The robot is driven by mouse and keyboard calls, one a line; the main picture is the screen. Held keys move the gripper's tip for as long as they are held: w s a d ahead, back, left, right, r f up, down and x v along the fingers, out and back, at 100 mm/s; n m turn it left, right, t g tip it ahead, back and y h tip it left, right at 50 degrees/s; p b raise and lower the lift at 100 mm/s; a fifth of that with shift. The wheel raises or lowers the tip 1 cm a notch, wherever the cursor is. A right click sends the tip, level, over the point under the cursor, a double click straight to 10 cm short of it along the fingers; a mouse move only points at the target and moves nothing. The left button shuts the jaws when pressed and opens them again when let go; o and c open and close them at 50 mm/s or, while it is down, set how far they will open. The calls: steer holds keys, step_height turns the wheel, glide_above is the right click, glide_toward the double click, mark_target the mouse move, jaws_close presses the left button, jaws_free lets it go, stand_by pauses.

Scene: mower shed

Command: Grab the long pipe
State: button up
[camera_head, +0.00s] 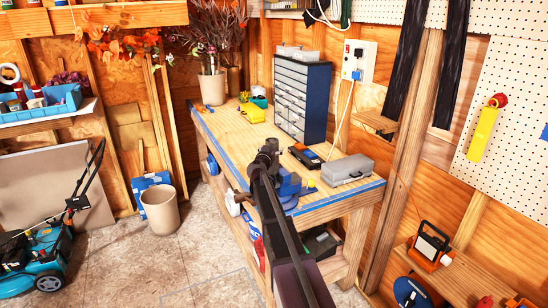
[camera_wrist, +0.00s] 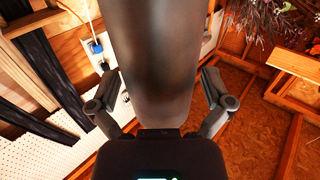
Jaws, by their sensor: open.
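My gripper (camera_wrist: 160,74) shows in the wrist view with its two dark fingers spread wide, so it is open. A thick dark grey cylinder (camera_wrist: 158,45) fills the space between the fingers, close to the camera. It is blurred, and I cannot tell whether it is the long pipe or part of my own arm. The fingers are seen at its two sides, and contact is not clear. In the head view my dark arm reaches up from the bottom to the workbench (camera_head: 222,128), where the gripper's fingers are not distinct. No other long pipe can be made out clearly.
The bench holds a blue drawer cabinet (camera_head: 302,95), a grey case (camera_head: 347,169), a blue vise (camera_head: 290,186) and small tools. A beige bin (camera_head: 160,209) and a teal mower (camera_head: 35,252) stand on the left. The floor between bin and bench is clear.

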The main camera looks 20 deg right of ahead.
steer(key=c, duration=1.2)
steer(key=shift+o, duration=0.2)
steer(key=shift+r, duration=0.25)
step_height(320, 180, up, 10)
steer(key=p, duration=1)
steer(key=shift+f, duration=0.25)
